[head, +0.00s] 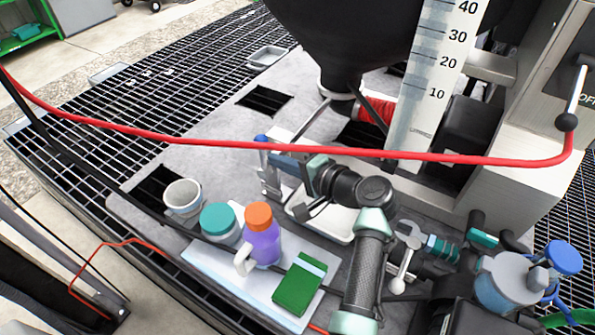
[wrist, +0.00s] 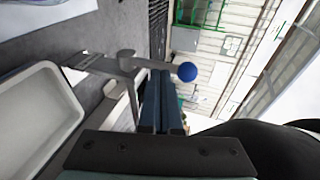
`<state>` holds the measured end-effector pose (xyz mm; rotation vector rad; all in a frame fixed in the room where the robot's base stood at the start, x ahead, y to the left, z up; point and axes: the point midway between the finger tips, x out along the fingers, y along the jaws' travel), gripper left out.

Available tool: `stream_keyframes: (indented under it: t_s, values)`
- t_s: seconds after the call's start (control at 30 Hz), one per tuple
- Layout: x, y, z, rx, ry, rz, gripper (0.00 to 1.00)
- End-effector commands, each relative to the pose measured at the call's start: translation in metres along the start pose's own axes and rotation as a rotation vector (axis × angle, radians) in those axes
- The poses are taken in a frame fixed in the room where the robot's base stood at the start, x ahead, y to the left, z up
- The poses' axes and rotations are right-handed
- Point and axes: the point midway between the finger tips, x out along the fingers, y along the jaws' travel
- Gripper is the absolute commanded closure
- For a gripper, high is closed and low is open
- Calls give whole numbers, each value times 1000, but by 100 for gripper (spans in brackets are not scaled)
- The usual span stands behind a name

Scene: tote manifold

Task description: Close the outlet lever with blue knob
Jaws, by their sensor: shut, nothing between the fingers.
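The blue knob (wrist: 187,72) is a ball on the end of a short grey lever (wrist: 150,66) in the wrist view. The lever joins a grey metal outlet fitting (wrist: 105,66) on its left. In the head view the blue knob (head: 261,138) shows above the metal outlet fitting (head: 268,181), just past my fingertips. My gripper (head: 270,146) is shut and empty, with its dark blue fingers side by side. In the wrist view my gripper (wrist: 160,74) has its tips right at the lever, beside the knob. I cannot tell whether they touch it.
A white tray (wrist: 40,120) lies close beside my gripper. A light board (head: 215,275) holds a teal-lidded jar (head: 219,222), a purple bottle (head: 262,243) and a green box (head: 299,285). A red hose (head: 230,144) crosses the head view. A black hopper (head: 365,40) hangs behind.

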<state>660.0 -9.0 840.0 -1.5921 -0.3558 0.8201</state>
Motion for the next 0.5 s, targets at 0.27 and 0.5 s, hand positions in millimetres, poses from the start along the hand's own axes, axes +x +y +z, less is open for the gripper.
stream_keyframes:
  t_s: [0.27, 0.5]
  values:
    - [12, -4, 0, 0, 0, 1, 100]
    - [12, -4, 0, 0, 0, 1, 100]
